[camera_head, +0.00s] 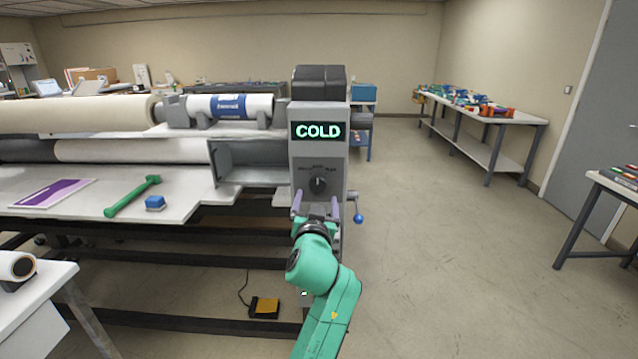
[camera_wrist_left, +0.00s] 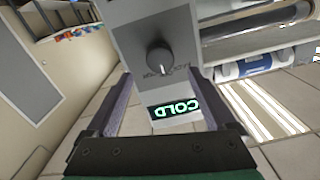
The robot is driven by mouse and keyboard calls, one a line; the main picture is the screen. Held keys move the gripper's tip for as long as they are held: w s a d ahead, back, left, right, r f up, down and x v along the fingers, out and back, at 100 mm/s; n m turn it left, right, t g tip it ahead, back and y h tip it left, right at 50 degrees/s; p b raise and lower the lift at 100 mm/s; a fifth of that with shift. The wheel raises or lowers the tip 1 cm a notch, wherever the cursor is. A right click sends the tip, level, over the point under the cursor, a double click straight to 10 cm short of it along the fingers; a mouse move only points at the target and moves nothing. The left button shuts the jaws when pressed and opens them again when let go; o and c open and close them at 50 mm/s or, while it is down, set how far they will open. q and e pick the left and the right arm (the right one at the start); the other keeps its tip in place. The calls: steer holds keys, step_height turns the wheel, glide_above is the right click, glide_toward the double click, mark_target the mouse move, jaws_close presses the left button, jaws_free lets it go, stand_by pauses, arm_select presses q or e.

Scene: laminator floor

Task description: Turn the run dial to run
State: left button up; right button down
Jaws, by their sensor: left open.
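The run dial (camera_head: 317,184) is a round black knob on the grey front of the laminator's control post (camera_head: 298,160). Its labels are too small to read and I cannot tell its setting. Above it a lit display (camera_head: 319,131) reads COLD in green. My left gripper (camera_head: 316,199) is open, its two purple-grey fingers apart and empty just in front of and below the dial. In the left wrist view the picture is turned over, and the dial (camera_wrist_left: 159,60) shows beyond the open fingers, not touched as far as I see. My right gripper is not in view.
A blue ball-ended lever (camera_head: 358,217) sticks out right of the post. A yellow pedal (camera_head: 264,307) lies on the floor.

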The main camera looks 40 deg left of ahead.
mark_target(318, 186)
arm_select(q)
steer(key=p+x, duration=0.1)
steer(key=x, duration=0.5)
steer(key=shift+w+a, duration=0.15)
steer(key=shift+a, duration=0.05)
steer(key=c, duration=1.4)
